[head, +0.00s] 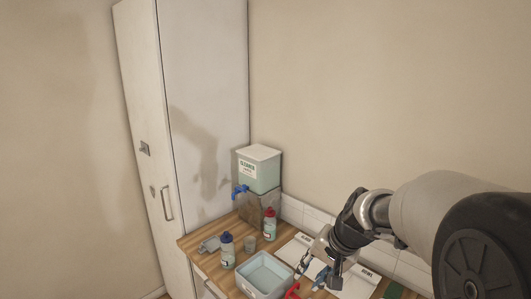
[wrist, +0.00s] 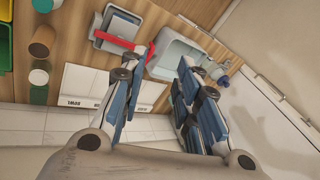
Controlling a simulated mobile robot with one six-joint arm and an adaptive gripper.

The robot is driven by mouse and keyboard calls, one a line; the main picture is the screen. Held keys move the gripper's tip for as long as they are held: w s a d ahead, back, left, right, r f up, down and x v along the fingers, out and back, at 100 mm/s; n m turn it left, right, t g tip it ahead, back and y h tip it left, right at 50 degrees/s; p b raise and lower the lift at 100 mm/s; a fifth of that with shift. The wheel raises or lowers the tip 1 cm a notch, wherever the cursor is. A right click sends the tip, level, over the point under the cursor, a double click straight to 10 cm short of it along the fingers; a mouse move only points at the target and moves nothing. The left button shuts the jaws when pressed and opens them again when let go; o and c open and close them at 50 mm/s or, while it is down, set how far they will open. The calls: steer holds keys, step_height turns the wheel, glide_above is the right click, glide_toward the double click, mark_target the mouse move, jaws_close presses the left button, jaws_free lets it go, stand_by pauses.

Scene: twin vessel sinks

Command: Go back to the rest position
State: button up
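My gripper (head: 318,274) is at the lower right of the head view, above the wooden counter (head: 208,237). In the wrist view my gripper (wrist: 158,70) shows two blue-padded fingers spread well apart. No object shows between the fingers, so it is open and empty. Beyond the fingertips in the wrist view lies part of a pale basin (wrist: 172,52). The same basin (head: 265,274) stands on the counter in the head view, left of my gripper. I see no contact between them.
A blue-capped bottle (head: 227,252), a red-capped bottle (head: 269,226) and a dispenser (head: 258,170) with a blue tap stand near the basin. A red item (wrist: 112,41), a small tray (wrist: 120,24) and cups (wrist: 42,40) lie nearby. A tall cabinet (head: 205,110) stands left; open wall above.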

steer(key=s+d+r+n+h+b, duration=0.1)
steer(key=s+n, duration=0.1)
steer(key=s, duration=1.1)
steer(key=s+d+r+n+h+b, duration=0.1)
steer(key=s+r+n+h, duration=0.1)
steer(key=s, duration=1.2)
steer(key=shift+s+d+r+n+t, duration=0.25)
steer(key=shift+n+t, duration=0.15)
steer(key=shift+n, duration=0.4)
steer(key=shift+w, duration=0.1)
steer(key=shift+c, duration=0.5)
